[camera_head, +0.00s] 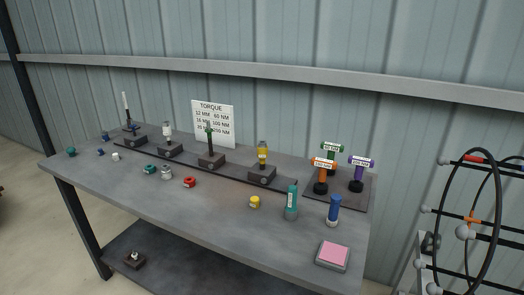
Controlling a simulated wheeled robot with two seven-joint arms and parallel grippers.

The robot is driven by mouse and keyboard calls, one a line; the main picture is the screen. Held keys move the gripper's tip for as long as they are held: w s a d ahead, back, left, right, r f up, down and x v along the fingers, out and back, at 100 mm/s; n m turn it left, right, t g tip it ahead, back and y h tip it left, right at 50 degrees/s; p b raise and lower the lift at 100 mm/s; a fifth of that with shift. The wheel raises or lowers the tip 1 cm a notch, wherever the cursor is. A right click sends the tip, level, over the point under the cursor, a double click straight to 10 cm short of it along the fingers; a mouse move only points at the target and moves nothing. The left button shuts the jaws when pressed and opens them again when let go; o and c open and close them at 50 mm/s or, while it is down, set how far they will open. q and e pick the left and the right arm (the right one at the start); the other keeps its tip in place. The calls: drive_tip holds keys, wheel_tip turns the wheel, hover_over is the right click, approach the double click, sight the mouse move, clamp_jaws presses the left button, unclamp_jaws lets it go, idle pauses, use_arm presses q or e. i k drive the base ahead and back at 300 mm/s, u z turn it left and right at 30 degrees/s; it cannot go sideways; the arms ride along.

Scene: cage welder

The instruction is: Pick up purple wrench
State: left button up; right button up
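The purple wrench (362,162) stands upright at the back right of the workbench, its purple T-shaped head with a white label on top and its lower end in a dark round base. An orange wrench (323,165) stands just to its left, and a green wrench (332,149) stands behind the orange one. All three are on a dark plate (345,204). Neither of my grippers shows in the head view.
The grey workbench (225,212) holds several small coloured parts and tools in dark holders. A teal bottle (291,204), a blue bottle (333,211) and a pink pad (333,254) are in front of the wrenches. A cage-like frame (480,215) stands at the right.

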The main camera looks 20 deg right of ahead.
sight(355, 185)
drive_tip(key=u, duration=2)
drive_tip(key=k, duration=0.95)
drive_tip(key=z, duration=1.65)
drive_tip(key=i, duration=0.5)
drive_tip(key=u, duration=0.05)
